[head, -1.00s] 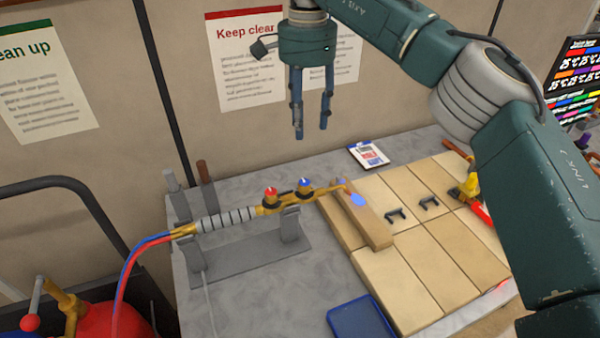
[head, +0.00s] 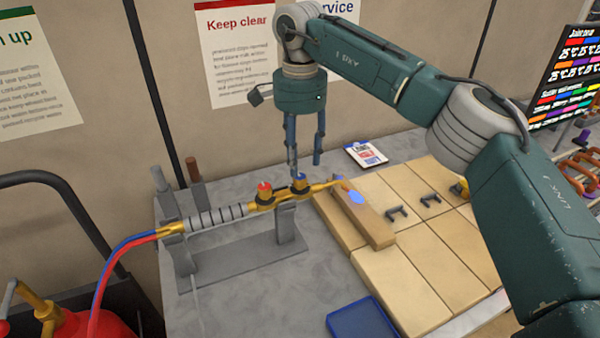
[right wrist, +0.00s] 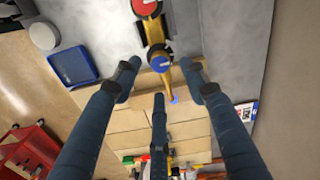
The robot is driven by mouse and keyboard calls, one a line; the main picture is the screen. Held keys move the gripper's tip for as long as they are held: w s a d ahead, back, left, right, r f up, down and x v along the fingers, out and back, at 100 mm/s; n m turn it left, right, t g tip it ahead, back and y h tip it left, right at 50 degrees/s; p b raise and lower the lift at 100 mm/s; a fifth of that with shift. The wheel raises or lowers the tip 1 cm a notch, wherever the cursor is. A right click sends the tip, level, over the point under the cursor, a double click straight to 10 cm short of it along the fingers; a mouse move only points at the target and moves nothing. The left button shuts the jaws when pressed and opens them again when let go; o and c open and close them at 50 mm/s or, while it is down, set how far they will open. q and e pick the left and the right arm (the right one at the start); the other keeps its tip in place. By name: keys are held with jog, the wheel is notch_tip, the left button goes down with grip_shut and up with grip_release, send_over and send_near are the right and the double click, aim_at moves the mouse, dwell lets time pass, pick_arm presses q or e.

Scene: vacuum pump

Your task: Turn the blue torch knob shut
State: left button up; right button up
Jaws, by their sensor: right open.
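The brass torch (head: 325,186) lies in a grey stand. Its blue knob (head: 300,182) sits on top, towards the nozzle, and the red knob (head: 265,190) is left of it. My right gripper (head: 305,167) points down, open and empty, with its fingertips just over the blue knob. In the right wrist view the blue knob (right wrist: 160,64) shows between the spread fingers, and the red knob (right wrist: 145,5) lies beyond at the top edge. I cannot tell if a finger touches the knob. A blue flame-like patch (head: 357,197) shows at the nozzle end. My left gripper is out of view.
The grey stand (head: 240,262) holds the torch at the bench's left. A wooden block (head: 375,232) lies in front of the nozzle on tan bricks (head: 410,280). A blue tray (head: 360,320) is at the front. Red and blue hoses (head: 115,257) run down left.

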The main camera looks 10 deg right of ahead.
aim_at(300, 176)
jog(key=shift+f+p, duration=0.7)
jog(key=shift+f, duration=2.1)
grip_shut()
